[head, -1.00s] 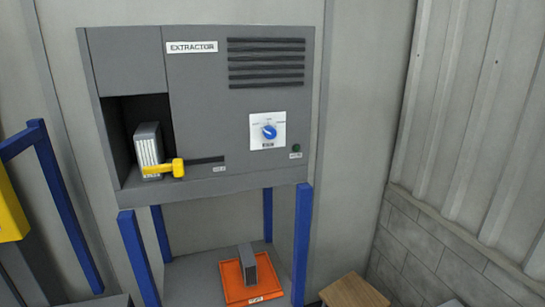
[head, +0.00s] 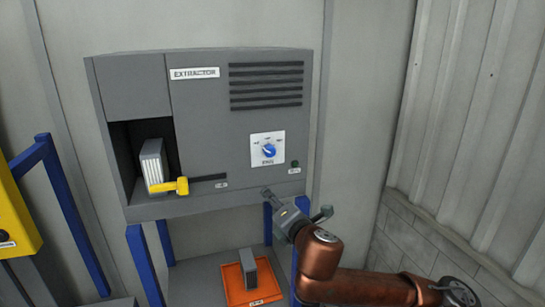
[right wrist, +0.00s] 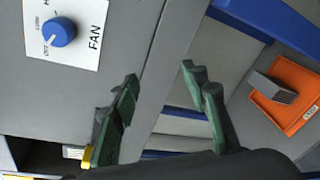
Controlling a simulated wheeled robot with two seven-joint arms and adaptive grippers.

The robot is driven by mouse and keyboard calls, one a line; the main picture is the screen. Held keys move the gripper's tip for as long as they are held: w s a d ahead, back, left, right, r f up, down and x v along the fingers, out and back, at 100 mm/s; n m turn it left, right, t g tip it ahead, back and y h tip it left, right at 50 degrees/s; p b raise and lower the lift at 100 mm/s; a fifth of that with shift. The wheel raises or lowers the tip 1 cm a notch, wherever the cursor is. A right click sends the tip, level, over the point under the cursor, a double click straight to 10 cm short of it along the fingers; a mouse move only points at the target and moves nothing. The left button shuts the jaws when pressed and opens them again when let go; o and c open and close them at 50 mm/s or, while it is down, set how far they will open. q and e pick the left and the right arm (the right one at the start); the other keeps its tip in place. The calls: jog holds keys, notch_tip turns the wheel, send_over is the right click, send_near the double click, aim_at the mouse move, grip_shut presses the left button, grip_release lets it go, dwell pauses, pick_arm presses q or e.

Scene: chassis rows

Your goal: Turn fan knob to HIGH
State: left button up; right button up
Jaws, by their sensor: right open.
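The blue fan knob (head: 269,151) sits on a white label plate (head: 267,140) on the front of the grey extractor cabinet. In the right wrist view the knob (right wrist: 59,32) is at the upper left, with its pointer line toward OFF. The plate (right wrist: 85,55) reads FAN. My right gripper (head: 295,203) is open and empty, below and a little right of the knob, near the cabinet's lower edge. In the right wrist view its green-padded fingers (right wrist: 160,80) are spread apart, clear of the knob. My left gripper is not in view.
An orange tray (head: 236,289) holding another block stands below. Blue posts (head: 138,258) support the cabinet (head: 200,120). A small green light (head: 295,163) is right of the knob.

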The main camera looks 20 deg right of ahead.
aim_at(271, 152)
jog(key=s+r+n+t, duration=0.2)
jog(key=s+r+n, duration=0.15)
jog(key=r, duration=0.85)
jog(key=shift+m+h, duration=0.35)
jog(key=shift+h, duration=0.05)
jog(key=w+p, duration=0.1)
jog(key=w, duration=0.3)
jog(key=w+r+p, duration=0.1)
jog(key=w, duration=0.1)
jog(key=shift+w+d+p, duration=0.1)
jog(key=shift+d+p, duration=0.2)
jog(key=shift+d, duration=0.05)
jog(key=shift+w+f, duration=0.15)
jog(key=shift+w, duration=0.6)
jog(key=shift+c, duration=0.3)
grip_shut()
